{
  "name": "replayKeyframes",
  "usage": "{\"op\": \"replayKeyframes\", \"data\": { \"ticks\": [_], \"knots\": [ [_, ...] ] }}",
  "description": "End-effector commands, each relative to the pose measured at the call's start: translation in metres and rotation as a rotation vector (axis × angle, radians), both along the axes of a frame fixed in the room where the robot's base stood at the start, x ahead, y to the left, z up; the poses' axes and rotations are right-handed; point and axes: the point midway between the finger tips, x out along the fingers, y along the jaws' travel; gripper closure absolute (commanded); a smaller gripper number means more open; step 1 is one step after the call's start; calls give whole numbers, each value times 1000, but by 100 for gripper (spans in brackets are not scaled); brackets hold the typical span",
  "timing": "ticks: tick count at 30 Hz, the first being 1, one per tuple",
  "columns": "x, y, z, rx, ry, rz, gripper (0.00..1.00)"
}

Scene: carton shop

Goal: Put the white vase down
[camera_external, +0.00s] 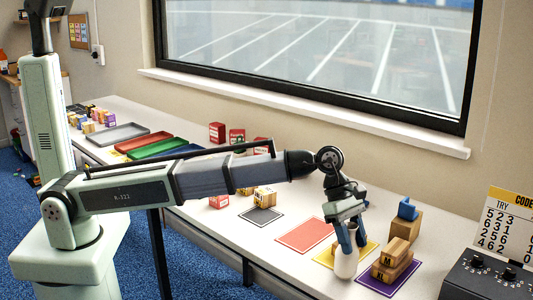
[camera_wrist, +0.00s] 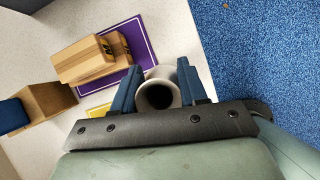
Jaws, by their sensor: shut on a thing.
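The white vase (camera_external: 346,265) is upright in my gripper (camera_external: 348,245), over the front part of the table near the yellow mat. In the wrist view, the vase's round dark mouth (camera_wrist: 158,94) sits between the two blue fingers of my gripper (camera_wrist: 158,88), which are shut on it. I cannot tell whether the vase's base touches the table. The yellow mat (camera_external: 325,257) is partly hidden behind the vase and gripper.
A wooden block with a blue piece (camera_external: 407,208) stands behind the stack. A red mat (camera_external: 305,236) and a dark grey mat (camera_external: 259,216) lie to the left. A black box with knobs (camera_external: 490,277) is at the right. The table's front edge is close to the vase.

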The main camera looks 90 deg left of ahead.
Motion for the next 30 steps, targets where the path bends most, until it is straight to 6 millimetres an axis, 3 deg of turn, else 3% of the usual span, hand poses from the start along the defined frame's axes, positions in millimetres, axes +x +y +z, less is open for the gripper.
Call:
{"op": "replayKeyframes", "data": {
  "ticks": [17,18,25,30],
  "knots": [
    [0,0,-9,0,0,1,100],
    [0,0,-9,0,0,0,55],
    [0,0,-9,0,0,0,33],
    [0,0,-9,0,0,0,32]
  ]
}}
